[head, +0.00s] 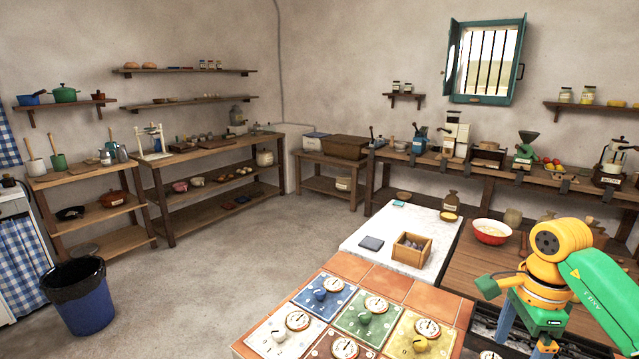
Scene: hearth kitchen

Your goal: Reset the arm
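My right arm (602,290), green with orange and yellow joints, comes in from the right edge. It bends at an orange joint and points down over the wooden counter at the lower right. Its lower end (545,345) runs to the bottom edge of the picture, in front of a dark metal grate. My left arm and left gripper are not in view.
A tiled panel with gauges and knobs (365,318) is at the bottom centre. Beyond it, a white slab (370,260) bears a wooden box (412,252). A red bowl (491,232) stands near my arm. A blue bin (80,300) stands left; the floor between is clear.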

